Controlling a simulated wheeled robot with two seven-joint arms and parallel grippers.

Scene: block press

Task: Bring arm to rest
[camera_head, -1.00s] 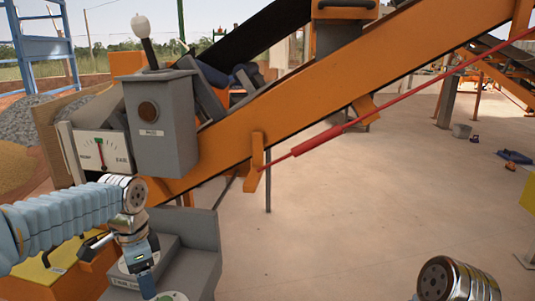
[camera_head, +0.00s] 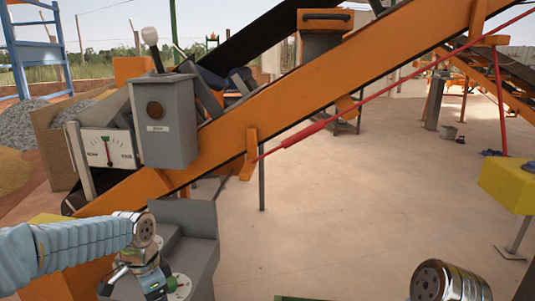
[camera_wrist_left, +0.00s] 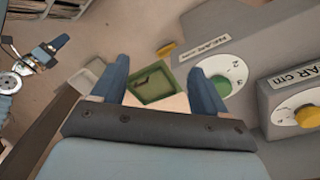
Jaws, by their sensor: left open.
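My left arm comes in from the left in the head view, with its wrist and left gripper (camera_head: 140,284) low over the grey control box (camera_head: 190,245). In the left wrist view the two blue fingers of this gripper (camera_wrist_left: 162,82) are spread apart with nothing between them. A dial with a green knob (camera_wrist_left: 219,88) is beside the right finger, and a dial with a yellow knob (camera_wrist_left: 307,116) is further right. A metal wrist of my right arm shows at the bottom right of the head view. What seems to be my right gripper (camera_wrist_left: 45,55) shows small in the left wrist view; its jaws are unclear.
A green tray (camera_wrist_left: 153,86) lies below, beyond the fingers, with a pale tray (camera_wrist_left: 88,75) beside it. An orange conveyor (camera_head: 300,98) slopes across the back. A grey lever box (camera_head: 168,120) and a gauge (camera_head: 107,148) stand left. Open floor lies right of centre.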

